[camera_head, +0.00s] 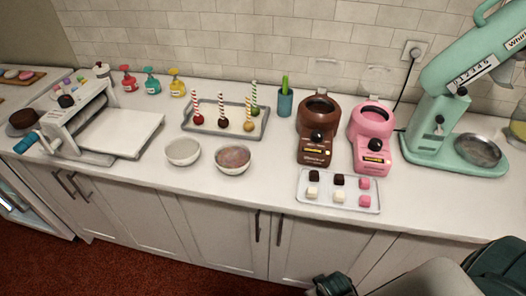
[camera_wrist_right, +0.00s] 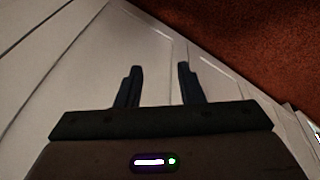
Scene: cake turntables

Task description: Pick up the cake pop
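Several cake pops stand on a grey tray (camera_head: 190,128) on the white counter in the head view. One is a red cake pop (camera_head: 198,119) with a red-striped stick. Another is a dark brown cake pop (camera_head: 223,122), and next to it is a tan cake pop (camera_head: 249,126) with a yellow-striped stick. A green cake pop (camera_head: 254,110) stands behind the tan one. My right gripper (camera_wrist_right: 159,72) is open and empty, with cabinet fronts and red floor behind its fingers. It is low in front of the counter, away from the tray. My left gripper is not in view.
Two bowls (camera_head: 183,151) (camera_head: 232,160) stand in front of the tray. A green cup (camera_head: 285,103), brown melter (camera_head: 316,130) and pink melter (camera_head: 371,137) stand to its right. A sheeter (camera_head: 117,130) is left. A mint mixer (camera_head: 440,120) stands far right.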

